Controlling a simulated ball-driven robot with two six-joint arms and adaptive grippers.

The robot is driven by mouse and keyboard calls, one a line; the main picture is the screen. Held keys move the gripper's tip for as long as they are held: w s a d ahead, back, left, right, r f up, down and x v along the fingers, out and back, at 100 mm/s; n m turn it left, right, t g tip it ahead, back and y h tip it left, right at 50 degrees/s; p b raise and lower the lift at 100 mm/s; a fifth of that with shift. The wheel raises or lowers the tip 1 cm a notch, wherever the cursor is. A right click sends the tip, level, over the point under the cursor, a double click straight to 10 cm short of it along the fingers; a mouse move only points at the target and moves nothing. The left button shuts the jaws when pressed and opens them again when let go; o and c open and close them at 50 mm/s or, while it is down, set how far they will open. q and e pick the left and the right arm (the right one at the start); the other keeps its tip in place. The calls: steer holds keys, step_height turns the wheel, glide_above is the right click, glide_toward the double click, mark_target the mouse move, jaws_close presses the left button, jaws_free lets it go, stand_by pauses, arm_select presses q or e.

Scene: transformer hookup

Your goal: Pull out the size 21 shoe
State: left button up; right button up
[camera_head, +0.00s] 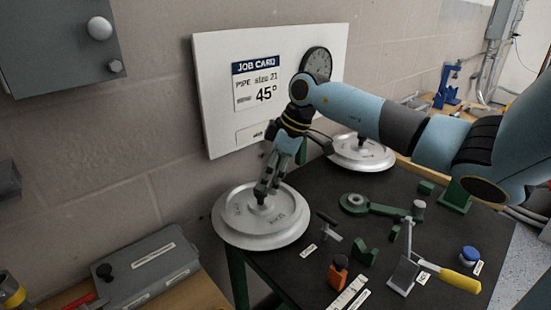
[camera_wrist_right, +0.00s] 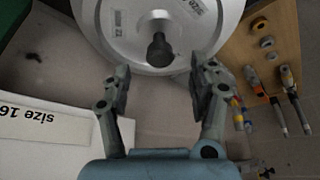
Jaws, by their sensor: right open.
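A round pale metal shoe (camera_head: 235,225) with a dark central knob sits at the left corner of the dark table. Small labels on its face are too small to read. The same kind of disc (camera_wrist_right: 110,30) fills the top of the right wrist view, its dark knob (camera_wrist_right: 160,50) pointing at the camera. My right gripper (camera_head: 264,190) is open, pointing down just above the knob; in the wrist view its fingers (camera_wrist_right: 158,80) stand apart on both sides, with the knob beyond them. A second similar disc (camera_head: 375,158) sits behind my right arm. My left gripper is not in view.
A job card (camera_head: 255,85) on the white board reads size 21 and 45°. A "size 16" label (camera_wrist_right: 30,120) lies at the wrist view's left. A green wrench-like tool (camera_head: 385,209), a yellow-handled tool (camera_head: 455,280) and a grey case (camera_head: 150,270) are nearby.

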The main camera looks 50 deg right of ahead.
mark_target(260, 192)
steer(key=x, duration=0.6)
steer(key=shift+w, duration=0.15)
steer(key=shift+c, duration=1.5)
steer(key=c, duration=0.9)
steer(key=o, duration=0.5)
steer(key=shift+r, duration=0.1)
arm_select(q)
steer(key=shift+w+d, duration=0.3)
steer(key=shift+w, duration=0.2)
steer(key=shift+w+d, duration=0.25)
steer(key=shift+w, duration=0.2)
arm_select(e)
jaws_close()
